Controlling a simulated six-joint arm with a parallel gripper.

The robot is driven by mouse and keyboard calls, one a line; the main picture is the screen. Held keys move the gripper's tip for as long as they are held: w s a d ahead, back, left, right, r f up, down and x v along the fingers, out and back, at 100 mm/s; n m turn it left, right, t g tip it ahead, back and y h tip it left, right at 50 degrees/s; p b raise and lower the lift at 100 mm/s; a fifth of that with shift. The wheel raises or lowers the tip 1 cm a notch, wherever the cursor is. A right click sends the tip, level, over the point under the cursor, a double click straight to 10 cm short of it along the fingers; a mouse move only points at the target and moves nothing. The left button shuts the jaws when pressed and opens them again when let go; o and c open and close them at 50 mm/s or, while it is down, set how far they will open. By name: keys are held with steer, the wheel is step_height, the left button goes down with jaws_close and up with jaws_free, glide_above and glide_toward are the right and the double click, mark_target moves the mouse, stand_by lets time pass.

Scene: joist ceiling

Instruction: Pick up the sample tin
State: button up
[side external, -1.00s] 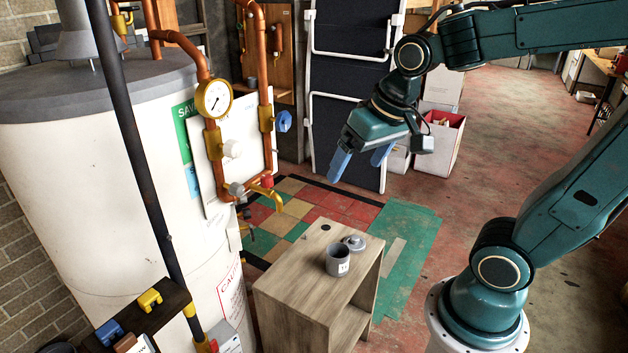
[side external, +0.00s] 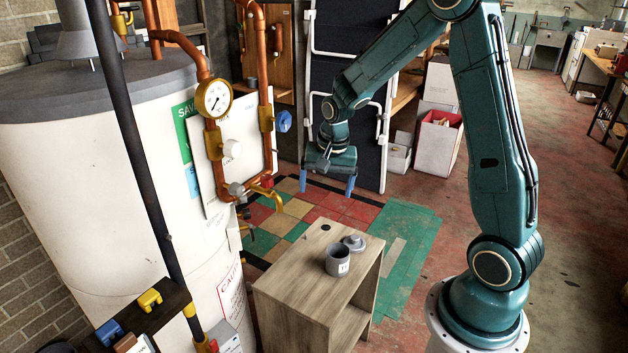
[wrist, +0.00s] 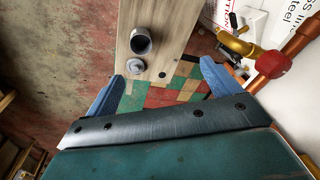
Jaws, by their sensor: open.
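My gripper (side external: 328,186) has blue fingers spread wide, is empty and points down, above and behind the cabinet in the side view. In the wrist view the tin (wrist: 141,41) and lid (wrist: 135,66) show beyond the open fingers (wrist: 157,88), apart from them.
Copper pipes with a gauge (side external: 214,98) and a brass tap (side external: 265,192) stand left of my gripper, by a large white tank (side external: 90,190). A dark panel (side external: 345,60) stands behind.

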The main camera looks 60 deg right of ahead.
steer(key=w+d+f+m, duration=0.1)
steer(key=d+f+m, duration=0.25)
steer(key=f, duration=0.55)
steer(key=m+g, duration=0.2)
glide_above(337, 250)
steer(key=shift+y, duration=0.3)
step_height(337, 250, down, 10)
steer(key=shift+r, duration=0.25)
steer(key=shift+f, duration=4.25)
steer(key=shift+s, duration=0.1)
steer(key=shift+s+f, duration=0.15)
steer(key=shift+f, duration=2.45)
